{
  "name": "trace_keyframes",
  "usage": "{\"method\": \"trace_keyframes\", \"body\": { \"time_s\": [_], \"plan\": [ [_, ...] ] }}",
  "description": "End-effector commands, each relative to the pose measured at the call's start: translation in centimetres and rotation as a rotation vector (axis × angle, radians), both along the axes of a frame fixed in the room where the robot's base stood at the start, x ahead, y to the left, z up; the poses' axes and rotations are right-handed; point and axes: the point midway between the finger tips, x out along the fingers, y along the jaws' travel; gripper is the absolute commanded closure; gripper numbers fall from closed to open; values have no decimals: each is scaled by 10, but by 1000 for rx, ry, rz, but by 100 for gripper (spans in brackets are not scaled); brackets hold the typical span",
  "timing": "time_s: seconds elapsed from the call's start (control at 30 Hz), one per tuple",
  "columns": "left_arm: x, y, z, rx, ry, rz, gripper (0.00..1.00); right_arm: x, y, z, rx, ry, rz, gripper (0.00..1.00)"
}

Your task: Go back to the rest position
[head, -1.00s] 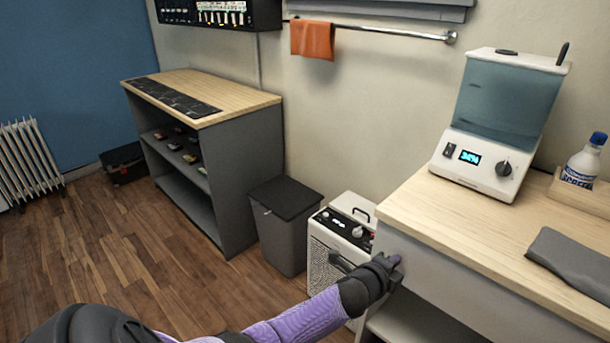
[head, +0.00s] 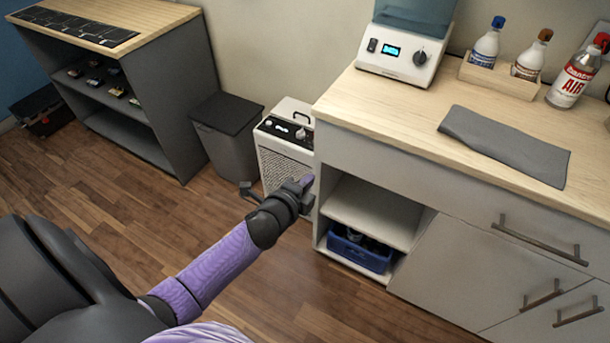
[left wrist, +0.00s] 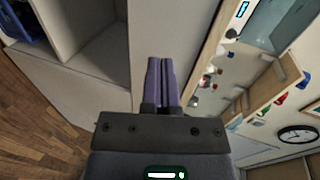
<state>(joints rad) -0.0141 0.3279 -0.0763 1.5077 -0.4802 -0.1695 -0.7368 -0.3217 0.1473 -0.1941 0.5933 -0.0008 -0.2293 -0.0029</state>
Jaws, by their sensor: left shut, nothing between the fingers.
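My left gripper (head: 306,182) reaches out in the head view, in front of the white ventilated unit and left of the workbench's open shelf. In the left wrist view its two purple fingers (left wrist: 160,82) lie together with nothing between them. The side of the workbench cabinet (head: 345,145) is close to the fingers, but I cannot tell whether they touch it. My right gripper is not in view.
The workbench holds a tank machine (head: 405,55), a bottle rack (head: 500,78), a red-capped bottle (head: 575,80) and a grey cloth (head: 505,145). A blue crate (head: 358,253) sits on its low shelf. A bin (head: 227,140) stands at the left. Wooden floor lies open at lower left.

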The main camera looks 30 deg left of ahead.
Motion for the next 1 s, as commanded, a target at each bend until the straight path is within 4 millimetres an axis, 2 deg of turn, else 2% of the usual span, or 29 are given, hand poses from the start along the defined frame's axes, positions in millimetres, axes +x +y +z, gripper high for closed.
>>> {"method": "trace_keyframes", "body": {
  "time_s": [0.13, 0.2, 0.27, 0.33, 0.37, 0.4, 0.47, 0.5, 0.57, 0.6, 0.7, 0.8, 0.9, 1.0],
  "plan": [
    [-5, 0, 1, 0, 0, 1, 100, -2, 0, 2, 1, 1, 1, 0],
    [-8, 0, -5, -13, 16, 7, 100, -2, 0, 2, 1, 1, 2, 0],
    [-18, 1, -27, -64, 70, 32, 100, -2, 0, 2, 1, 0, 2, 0],
    [-47, 0, -72, -179, 192, 98, 100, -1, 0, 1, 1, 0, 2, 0],
    [-64, 0, -96, -240, 259, 140, 100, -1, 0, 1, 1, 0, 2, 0],
    [-93, -1, -129, -327, 355, 209, 100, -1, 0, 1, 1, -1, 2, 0],
    [-143, -5, -173, -447, 493, 330, 100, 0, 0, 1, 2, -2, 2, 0],
    [-178, -7, -197, -520, 579, 417, 100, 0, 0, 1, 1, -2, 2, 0],
    [-234, -12, -227, -611, 699, 557, 100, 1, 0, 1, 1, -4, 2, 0],
    [-271, -16, -242, -661, 771, 653, 100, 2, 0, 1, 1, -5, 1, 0],
    [-353, -24, -263, -741, 908, 875, 100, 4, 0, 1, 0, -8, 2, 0],
    [-409, -30, -269, -776, 986, 1037, 100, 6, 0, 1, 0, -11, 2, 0],
    [-436, -33, -270, -789, 1019, 1119, 100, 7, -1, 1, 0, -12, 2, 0],
    [-440, -33, -270, -791, 1024, 1134, 100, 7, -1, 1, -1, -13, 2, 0]
  ]
}}
